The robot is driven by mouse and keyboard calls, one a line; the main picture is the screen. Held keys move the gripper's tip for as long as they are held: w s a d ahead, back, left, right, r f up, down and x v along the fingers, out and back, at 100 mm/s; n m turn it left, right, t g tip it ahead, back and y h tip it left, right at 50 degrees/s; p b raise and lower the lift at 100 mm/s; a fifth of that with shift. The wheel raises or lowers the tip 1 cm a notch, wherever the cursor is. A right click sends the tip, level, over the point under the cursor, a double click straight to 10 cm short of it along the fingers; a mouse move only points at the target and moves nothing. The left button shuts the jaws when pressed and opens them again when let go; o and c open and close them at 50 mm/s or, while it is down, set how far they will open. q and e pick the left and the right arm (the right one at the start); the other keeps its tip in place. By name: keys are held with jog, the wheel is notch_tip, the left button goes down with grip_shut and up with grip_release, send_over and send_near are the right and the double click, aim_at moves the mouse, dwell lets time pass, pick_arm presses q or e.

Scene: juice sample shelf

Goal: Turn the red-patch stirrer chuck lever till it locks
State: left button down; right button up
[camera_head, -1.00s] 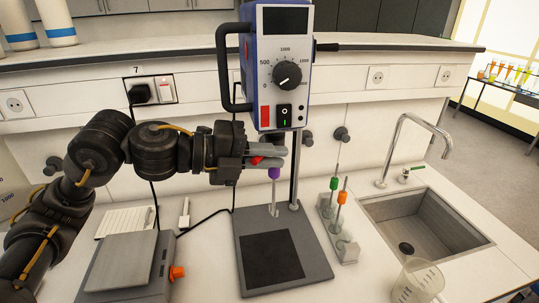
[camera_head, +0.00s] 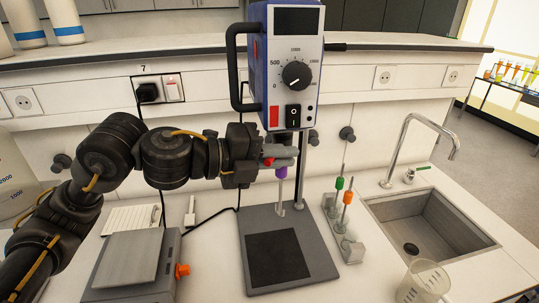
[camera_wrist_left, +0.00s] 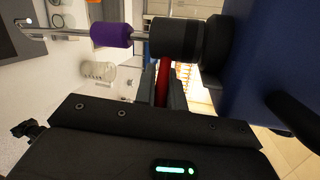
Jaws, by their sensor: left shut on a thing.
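The blue stirrer (camera_head: 257,70) has a red patch (camera_head: 274,117) low on its front. Its red chuck lever (camera_head: 268,161) sticks out below the motor housing. My left gripper (camera_head: 282,157) is shut on this lever, just under the housing. In the left wrist view the red lever (camera_wrist_left: 162,85) lies between the two grey fingers, beside the dark round chuck (camera_wrist_left: 185,40). A stirring shaft with a purple sleeve (camera_wrist_left: 111,35) comes out of the chuck. The sleeve (camera_head: 281,173) hangs upright below the gripper in the head view. The fingers partly hide the chuck. My right gripper is out of view.
The stirrer's base plate (camera_head: 315,265) stands below. A rack (camera_head: 349,248) with green-sleeved and orange-sleeved stirrers stands to its right, then a sink (camera_head: 420,207) and a clear beaker (camera_head: 421,283). A grey device with an orange knob (camera_head: 182,270) is on the left.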

pick_arm(q)
jog(key=c, duration=1.5)
grip_release()
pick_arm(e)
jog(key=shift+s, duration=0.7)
pick_arm(q)
jog(key=shift+a, duration=0.15)
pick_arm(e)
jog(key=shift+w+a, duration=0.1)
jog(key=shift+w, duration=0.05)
